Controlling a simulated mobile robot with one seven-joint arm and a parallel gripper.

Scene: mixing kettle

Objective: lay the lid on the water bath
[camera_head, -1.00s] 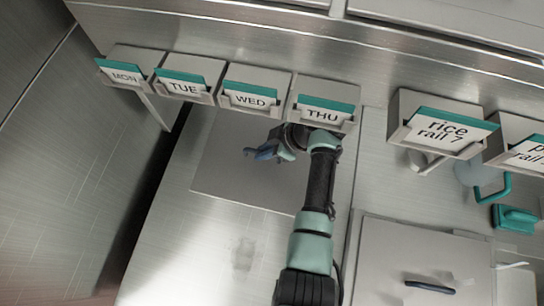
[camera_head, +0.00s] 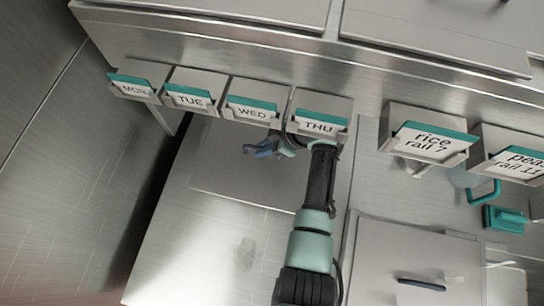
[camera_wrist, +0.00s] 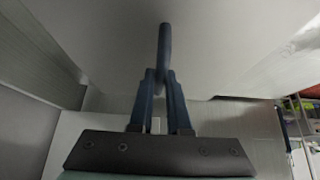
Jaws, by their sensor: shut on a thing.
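My gripper (camera_head: 268,150) is under the THU box in the head view, at the end of my arm. In the wrist view (camera_wrist: 162,85) its dark blue fingers are closed on an upright dark blue bar handle (camera_wrist: 164,45). A wide flat grey plate, the lid (camera_wrist: 225,45), spreads behind the handle. In the head view the lid (camera_head: 235,178) is a flat grey square around and below my gripper, partly covered by the boxes and my arm. I cannot identify the water bath for certain; the lid hides what lies directly beneath it.
Labelled boxes MON (camera_head: 137,90), TUE (camera_head: 193,97), WED (camera_head: 252,108) and THU (camera_head: 318,126) hang along a rail above the counter (camera_head: 225,250). A grey panel with a dark handle (camera_head: 421,285) is lower right.

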